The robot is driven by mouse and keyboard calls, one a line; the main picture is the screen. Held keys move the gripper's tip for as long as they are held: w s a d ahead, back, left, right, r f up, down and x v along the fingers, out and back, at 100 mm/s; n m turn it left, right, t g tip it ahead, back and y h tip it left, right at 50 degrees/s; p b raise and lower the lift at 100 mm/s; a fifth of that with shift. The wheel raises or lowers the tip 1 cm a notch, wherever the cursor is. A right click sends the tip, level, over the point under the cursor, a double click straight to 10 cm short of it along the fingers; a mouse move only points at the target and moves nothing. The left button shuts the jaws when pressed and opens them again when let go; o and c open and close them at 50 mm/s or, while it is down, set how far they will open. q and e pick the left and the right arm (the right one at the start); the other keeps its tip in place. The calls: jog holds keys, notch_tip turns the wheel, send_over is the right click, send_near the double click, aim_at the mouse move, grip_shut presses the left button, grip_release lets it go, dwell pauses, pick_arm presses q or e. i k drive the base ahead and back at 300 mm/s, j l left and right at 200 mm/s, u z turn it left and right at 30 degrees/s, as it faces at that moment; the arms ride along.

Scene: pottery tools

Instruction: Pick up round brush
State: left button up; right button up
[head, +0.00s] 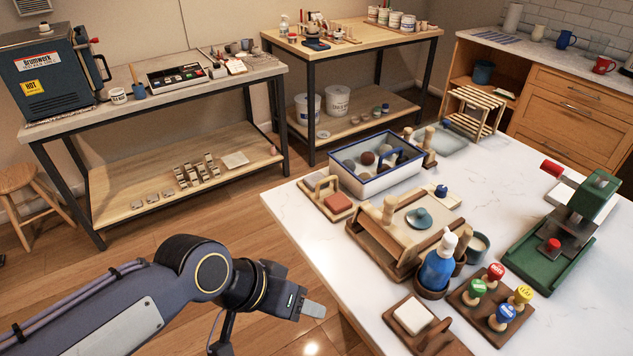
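I cannot pick out a round brush with certainty. Upright thin tools (318,19) stand on the far wooden bench, too small to tell apart. On the white table (300,213), a blue bottle with a white top (437,266) stands in a dark round holder. My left gripper (314,309) is in the lower middle, beyond the white table's left edge and over the floor. It touches nothing that I can see. Its fingers show side-on as one grey piece, so their opening is hidden. My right gripper is not in view.
The white table also holds a blue-rimmed tray (375,184), a wooden board (388,238), a rack of coloured stamps (494,296) and a green press (570,235). A grey-topped bench (190,92) stands at left.

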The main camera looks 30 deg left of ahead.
aim_at(466, 237)
jog(key=k+z, duration=0.15)
jog(key=z, duration=0.25)
jog(key=k+z, duration=0.15)
jog(key=z, duration=0.3)
jog(key=k+l+z, duration=0.15)
jog(key=z, duration=0.25)
